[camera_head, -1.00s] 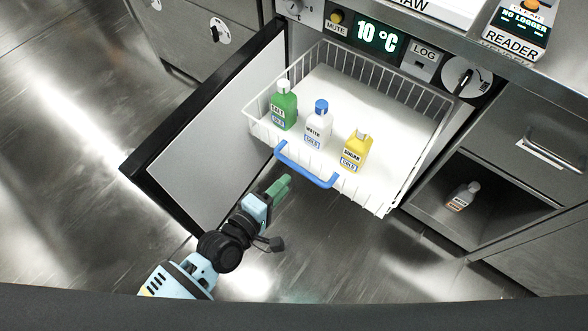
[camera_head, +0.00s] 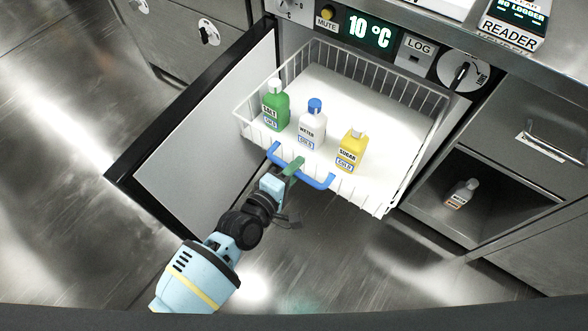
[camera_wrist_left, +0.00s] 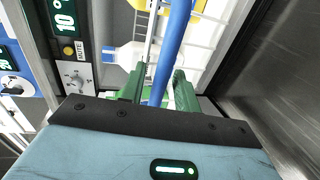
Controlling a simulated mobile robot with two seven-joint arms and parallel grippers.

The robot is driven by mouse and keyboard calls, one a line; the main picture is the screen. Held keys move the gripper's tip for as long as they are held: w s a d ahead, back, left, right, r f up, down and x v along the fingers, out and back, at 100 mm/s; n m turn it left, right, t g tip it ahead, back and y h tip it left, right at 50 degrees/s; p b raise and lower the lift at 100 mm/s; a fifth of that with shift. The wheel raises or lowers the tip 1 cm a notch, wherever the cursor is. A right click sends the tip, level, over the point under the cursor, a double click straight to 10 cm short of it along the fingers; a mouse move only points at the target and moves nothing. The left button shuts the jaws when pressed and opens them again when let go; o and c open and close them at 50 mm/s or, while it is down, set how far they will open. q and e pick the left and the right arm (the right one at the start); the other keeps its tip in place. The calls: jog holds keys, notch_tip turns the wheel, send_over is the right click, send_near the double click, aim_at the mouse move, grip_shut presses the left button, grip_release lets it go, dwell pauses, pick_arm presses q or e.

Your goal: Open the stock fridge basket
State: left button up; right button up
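The white wire basket (camera_head: 392,196) of the stock fridge stands out from the fridge opening, with a blue handle (camera_head: 318,183) on its front. It holds a green salt bottle (camera_head: 276,108), a white water bottle with a blue cap (camera_head: 312,130) and a yellow sugar bottle (camera_head: 351,152). My left gripper (camera_head: 293,168) is at the handle's middle. In the left wrist view the blue handle bar (camera_wrist_left: 172,45) runs between the two green fingers (camera_wrist_left: 160,92), with narrow gaps beside it. My right gripper is not in view.
The fridge door (camera_head: 205,150) stands open left of the basket, close to my left arm. A control panel showing 10 °C (camera_head: 370,32) is above the opening. At right, an open compartment holds a small bottle (camera_head: 461,194). Bare floor lies in front of the basket.

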pick_arm(q)
grip_shut()
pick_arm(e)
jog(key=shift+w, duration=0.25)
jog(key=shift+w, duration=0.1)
